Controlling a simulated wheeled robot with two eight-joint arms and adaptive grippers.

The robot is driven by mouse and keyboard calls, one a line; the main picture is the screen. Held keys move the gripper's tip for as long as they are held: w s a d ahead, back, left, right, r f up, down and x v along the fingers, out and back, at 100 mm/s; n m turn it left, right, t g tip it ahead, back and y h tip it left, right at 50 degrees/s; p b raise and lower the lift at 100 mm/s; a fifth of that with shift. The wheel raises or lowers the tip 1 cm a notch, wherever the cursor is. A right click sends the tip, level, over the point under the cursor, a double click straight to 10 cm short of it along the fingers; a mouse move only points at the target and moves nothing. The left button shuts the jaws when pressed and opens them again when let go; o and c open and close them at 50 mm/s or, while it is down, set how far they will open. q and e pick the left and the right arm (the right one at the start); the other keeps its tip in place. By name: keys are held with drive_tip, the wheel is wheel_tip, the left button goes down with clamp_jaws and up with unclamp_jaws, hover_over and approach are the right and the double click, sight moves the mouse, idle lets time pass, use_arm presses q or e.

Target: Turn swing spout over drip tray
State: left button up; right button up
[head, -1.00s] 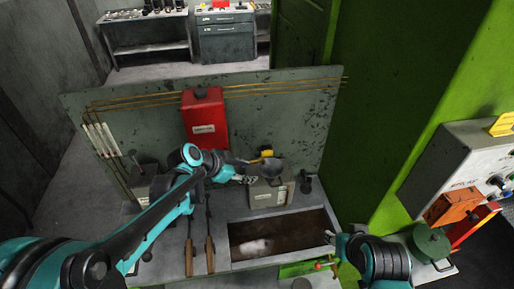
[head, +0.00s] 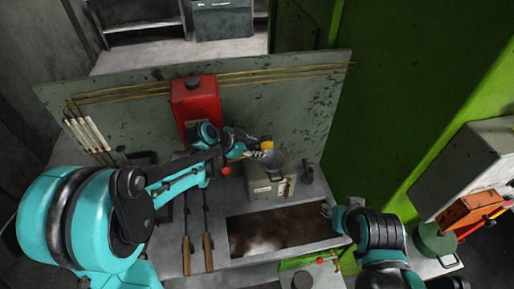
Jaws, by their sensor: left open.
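A dark funnel-like cup (head: 274,161) with a yellow piece (head: 267,144) behind it sits above a grey box (head: 262,182); this looks like the swing spout, though its form is partly hidden. The drip tray appears to be the sunken rectangular tray (head: 238,240) with a brown, stained floor in the bench top. My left gripper (head: 258,155) is open, just left of the cup and close to the yellow piece; I cannot tell whether it touches. My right gripper (head: 327,210) is small in view at the tray's right edge, its jaws unclear.
Two wooden-handled tools (head: 208,252) lie left of the tray. A dark knobbed post (head: 307,173) stands right of the box. A green press wall (head: 390,90) bounds the right side.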

use_arm(q)
drive_tip(key=shift+w+d+f, duration=0.2)
drive_tip(key=shift+f, duration=0.1)
drive_tip(key=shift+d+f, duration=0.1)
clamp_jaws()
drive_tip(key=s+m+g, duration=0.1)
drive_tip(key=s+m+g+h+b, duration=0.1)
drive_tip(key=m, duration=0.1)
drive_tip(key=shift+s+d, duration=0.4)
